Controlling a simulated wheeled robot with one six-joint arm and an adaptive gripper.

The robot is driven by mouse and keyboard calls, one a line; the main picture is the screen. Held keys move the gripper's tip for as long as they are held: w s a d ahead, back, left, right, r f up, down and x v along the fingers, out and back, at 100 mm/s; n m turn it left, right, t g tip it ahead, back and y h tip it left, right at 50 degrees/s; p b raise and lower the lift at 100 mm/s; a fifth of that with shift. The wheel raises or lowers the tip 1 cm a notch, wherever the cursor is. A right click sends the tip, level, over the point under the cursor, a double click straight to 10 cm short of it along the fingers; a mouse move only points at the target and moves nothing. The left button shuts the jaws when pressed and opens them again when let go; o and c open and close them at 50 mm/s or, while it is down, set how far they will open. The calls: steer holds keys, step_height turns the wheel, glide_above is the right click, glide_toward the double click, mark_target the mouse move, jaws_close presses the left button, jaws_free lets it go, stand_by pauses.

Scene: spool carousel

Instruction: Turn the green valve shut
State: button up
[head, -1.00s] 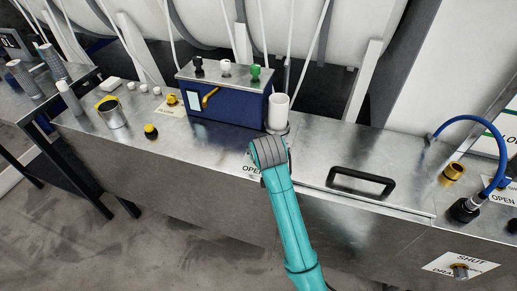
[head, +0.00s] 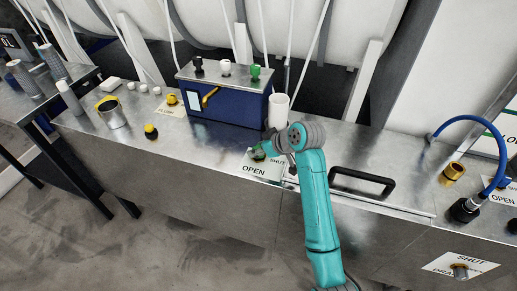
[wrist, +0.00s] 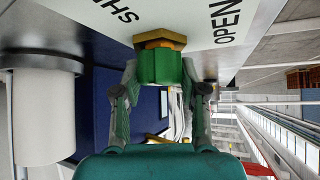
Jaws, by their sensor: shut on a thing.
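The green valve (wrist: 160,67) has a faceted green body on a brass hex base, fixed to a white plate (wrist: 230,22) marked SHUT and OPEN. In the wrist view my gripper (wrist: 160,82) has one finger on each side of the valve, shut on it. In the head view the valve (head: 257,152) shows only in part as a small green patch beside my gripper (head: 266,150). My wrist and arm reach it from the lower right. The OPEN word on the plate (head: 254,169) is plain in the head view.
A blue box (head: 228,105) with black, white and green knobs stands behind the valve, with a white cylinder (head: 278,110) at its right. A lid with a black handle (head: 362,180) lies to the right. A blue hose (head: 462,118) is farther right.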

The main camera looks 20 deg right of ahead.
stand_by(0.5)
steer(key=o, duration=1.2)
steer(key=shift+c, duration=0.2)
steer(key=v, duration=1.2)
steer(key=shift+d, duration=0.1)
